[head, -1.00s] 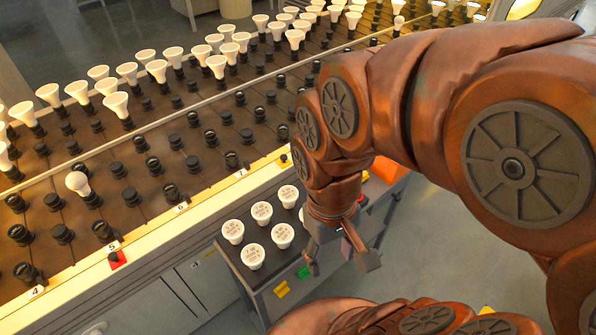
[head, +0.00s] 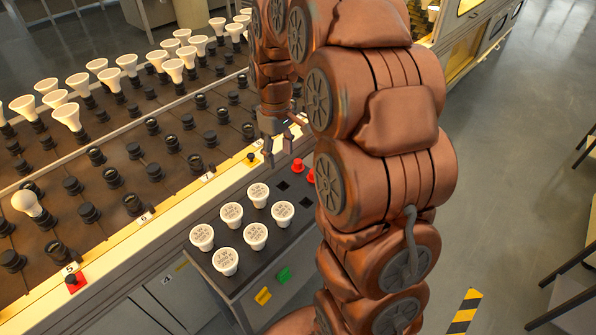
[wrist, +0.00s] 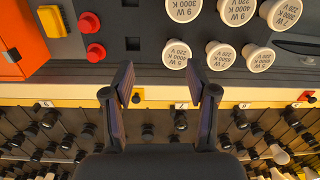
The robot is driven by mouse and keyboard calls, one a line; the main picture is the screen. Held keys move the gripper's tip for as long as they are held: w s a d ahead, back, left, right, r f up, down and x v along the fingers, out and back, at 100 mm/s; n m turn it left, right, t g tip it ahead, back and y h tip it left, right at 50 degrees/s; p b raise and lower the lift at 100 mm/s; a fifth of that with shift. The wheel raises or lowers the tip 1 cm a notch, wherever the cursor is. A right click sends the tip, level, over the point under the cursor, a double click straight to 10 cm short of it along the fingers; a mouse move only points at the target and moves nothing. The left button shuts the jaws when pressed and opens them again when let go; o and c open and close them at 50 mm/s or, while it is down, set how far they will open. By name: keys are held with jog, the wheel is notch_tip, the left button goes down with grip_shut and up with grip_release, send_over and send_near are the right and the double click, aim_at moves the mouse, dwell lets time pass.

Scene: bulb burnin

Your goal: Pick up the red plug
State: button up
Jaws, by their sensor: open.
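A red plug (head: 298,165) stands on the dark cart top, beside small square holes. A second red plug (head: 311,177) is close by, partly hidden behind my arm. In the wrist view the two red plugs (wrist: 88,22) and (wrist: 96,52) lie up and left of my fingers. My gripper (head: 279,152) is open and empty, near the conveyor's edge, left of the red plugs. In the wrist view my gripper (wrist: 166,88) has its fingers wide apart, with nothing between them. It touches neither plug.
Several white bulbs (head: 256,194) stand on the cart beside the plugs. The conveyor (head: 150,175) holds rows of black sockets and bulbs. A small yellow piece (head: 252,158) sits on its rail. An orange box (wrist: 22,38) is beyond the plugs in the wrist view.

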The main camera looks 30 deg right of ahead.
jog(key=n+b, duration=0.1)
jog(key=b, duration=0.1)
send_over(298, 161)
jog(key=shift+t, duration=0.3)
jog(key=f, duration=0.6)
jog(key=a+f, duration=0.1)
jog(key=f, duration=0.2)
jog(key=shift+s+f, duration=0.15)
jog(key=shift+s, duration=0.1)
jog(key=shift+d+f, duration=0.2)
jog(key=shift+f, duration=0.05)
notch_tip(298, 161, down, 2)
jog(key=shift+f, duration=0.1)
jog(key=shift+w+d+f+p, duration=0.1)
jog(key=shift+f+p, duration=0.05)
jog(key=shift+f, duration=0.75)
jog(key=shift+w+d+f+p, duration=0.1)
jog(key=shift+d+f+p, duration=0.1)
jog(key=shift+f, duration=0.65)
jog(key=shift+d+f+p, duration=0.1)
jog(key=shift+f+p, duration=0.05)
jog(key=shift+f, duration=0.75)
jog(key=c, duration=1.1)
jog(key=shift+r, duration=0.15)
